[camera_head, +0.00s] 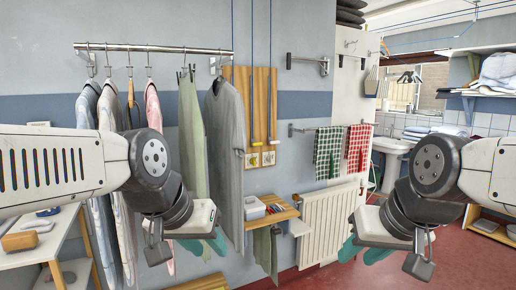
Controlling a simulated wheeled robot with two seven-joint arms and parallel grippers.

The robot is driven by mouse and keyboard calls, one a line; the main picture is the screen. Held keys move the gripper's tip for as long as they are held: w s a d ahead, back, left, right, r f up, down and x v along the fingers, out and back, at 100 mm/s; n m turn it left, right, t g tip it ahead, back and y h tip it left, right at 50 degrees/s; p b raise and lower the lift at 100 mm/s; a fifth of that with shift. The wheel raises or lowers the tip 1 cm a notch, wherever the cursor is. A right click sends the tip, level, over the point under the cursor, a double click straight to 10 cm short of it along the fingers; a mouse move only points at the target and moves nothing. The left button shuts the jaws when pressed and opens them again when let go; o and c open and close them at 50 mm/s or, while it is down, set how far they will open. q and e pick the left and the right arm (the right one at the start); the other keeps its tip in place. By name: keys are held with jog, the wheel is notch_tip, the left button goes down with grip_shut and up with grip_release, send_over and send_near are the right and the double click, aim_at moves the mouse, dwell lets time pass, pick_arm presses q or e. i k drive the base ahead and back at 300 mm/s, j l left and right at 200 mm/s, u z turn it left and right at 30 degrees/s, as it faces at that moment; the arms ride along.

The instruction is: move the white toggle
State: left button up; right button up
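I cannot make out a white toggle for certain. Two wooden boards on the wall carry small pale plates, one on the left board (252,160) and one on the right board (268,158); they are too small to read. My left gripper (205,246) hangs in front of the clothes at lower left, its teal fingers apart and nothing seen between them. My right gripper (364,252) hangs in front of the radiator's right side, its teal fingers also apart and seemingly empty. Both are well below the plates.
Clothes hang from a wall rail (150,48) at left. A small wooden shelf (272,217) juts out beside a white radiator (328,225). Checked towels (328,152) hang above it. A white table (45,245) stands lower left, a sink (393,147) at right. Red floor (470,265) is open at lower right.

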aim_at(273, 142)
jog(key=i+l, duration=0.2)
jog(key=i, duration=0.25)
jog(key=i+l, duration=0.15)
jog(key=i, duration=0.3)
jog(key=i+l, duration=0.2)
jog(key=i, duration=0.25)
jog(key=i+l, duration=0.2)
jog(key=i, duration=0.25)
jog(key=z, duration=0.05)
